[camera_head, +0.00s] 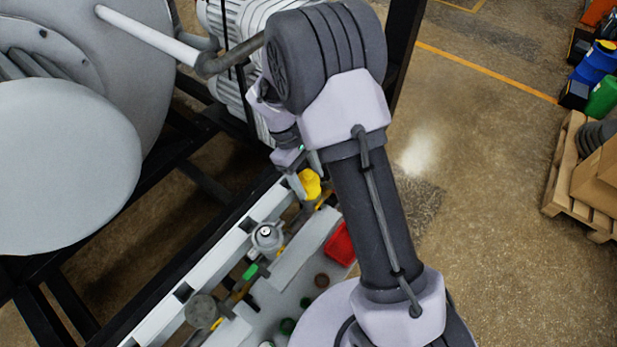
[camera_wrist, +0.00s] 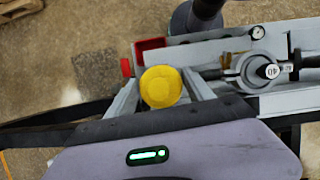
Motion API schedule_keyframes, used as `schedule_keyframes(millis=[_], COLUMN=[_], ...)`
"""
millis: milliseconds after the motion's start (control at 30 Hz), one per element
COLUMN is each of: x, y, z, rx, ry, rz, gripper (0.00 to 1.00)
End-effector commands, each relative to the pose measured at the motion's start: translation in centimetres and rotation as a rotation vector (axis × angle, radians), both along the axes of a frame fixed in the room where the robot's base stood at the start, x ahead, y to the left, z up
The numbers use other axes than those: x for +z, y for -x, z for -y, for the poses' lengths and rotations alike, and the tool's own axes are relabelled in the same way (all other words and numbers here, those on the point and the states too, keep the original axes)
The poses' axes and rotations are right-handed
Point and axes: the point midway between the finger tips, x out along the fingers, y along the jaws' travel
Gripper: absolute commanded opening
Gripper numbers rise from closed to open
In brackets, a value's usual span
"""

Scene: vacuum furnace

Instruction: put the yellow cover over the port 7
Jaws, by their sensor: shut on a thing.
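The yellow cover (camera_head: 310,183) is a round cap held out at the end of my arm, above the pale rail. In the wrist view, the yellow cover (camera_wrist: 160,87) sits between the two grey fingers of my gripper (camera_wrist: 163,96), which is shut on it. My gripper (camera_head: 302,187) is partly hidden behind the arm in the head view. I cannot make out a port marked 7 in either view. A round grey fitting (camera_head: 266,237) stands on the rail; in the wrist view, a similar fitting (camera_wrist: 262,70) bears a label that seems to read 40.
A large grey furnace vessel (camera_head: 50,165) fills the left, with a black frame (camera_head: 70,305) below it. A ribbed motor (camera_head: 235,22) stands behind my arm. A red bin (camera_head: 341,244) lies near the rail. A pallet (camera_head: 570,185) stands at the right; the floor between is clear.

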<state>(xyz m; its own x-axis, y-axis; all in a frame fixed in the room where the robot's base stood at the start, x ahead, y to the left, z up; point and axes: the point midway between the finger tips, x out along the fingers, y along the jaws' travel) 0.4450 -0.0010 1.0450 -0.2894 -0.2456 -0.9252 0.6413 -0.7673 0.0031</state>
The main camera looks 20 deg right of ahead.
Motion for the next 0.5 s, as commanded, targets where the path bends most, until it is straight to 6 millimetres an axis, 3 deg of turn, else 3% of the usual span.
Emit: schedule_keyframes(millis=[100, 133, 233, 267, 500], x=[-0.13, -0.14, -0.12, -0.12, -0.12], y=[0.0, -0.01, 0.0, 0.0, 0.0], z=[0.0, 0.0, 0.0, 0.0, 0.0], rx=[0.0, 0.0, 0.0, 0.0, 0.0], ry=[0.0, 0.0, 0.0, 0.0, 0.0], rz=[0.0, 0.0, 0.0, 0.0, 0.0], gripper=[0.21, 0.62, 0.82, 0.86, 0.86])
